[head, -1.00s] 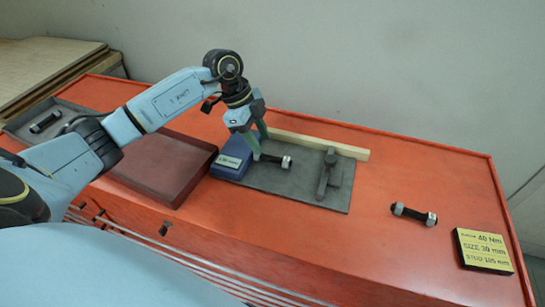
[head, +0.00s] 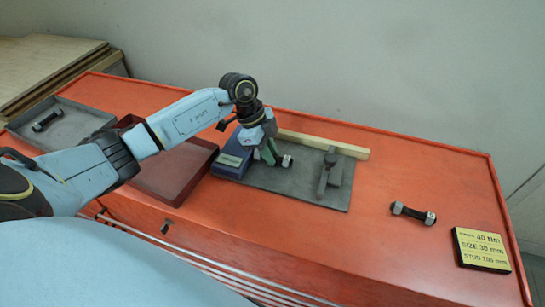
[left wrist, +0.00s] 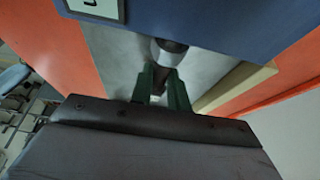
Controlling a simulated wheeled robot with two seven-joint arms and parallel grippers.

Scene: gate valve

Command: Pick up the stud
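A dark stud with pale metallic nuts lies on the grey mat (head: 305,187); its right-hand nut (head: 287,160) shows past my left gripper (head: 267,154), which hides most of the rest. In the left wrist view the stud (left wrist: 170,50) runs down between the two green fingers of my left gripper (left wrist: 162,85), one on each side. I cannot tell whether the fingers press on it. A second stud (head: 413,214) lies on the orange bench top at the right. A third stud (head: 47,121) lies in the grey tray at the far left. My right gripper is not in view.
A blue block with a label (head: 232,160) stands just left of my gripper. A dark metal fixture (head: 328,172) stands on the mat, with a wooden strip (head: 330,145) behind. A red tray (head: 165,187), the grey tray (head: 75,143) and a yellow sign (head: 482,249) are also on the bench.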

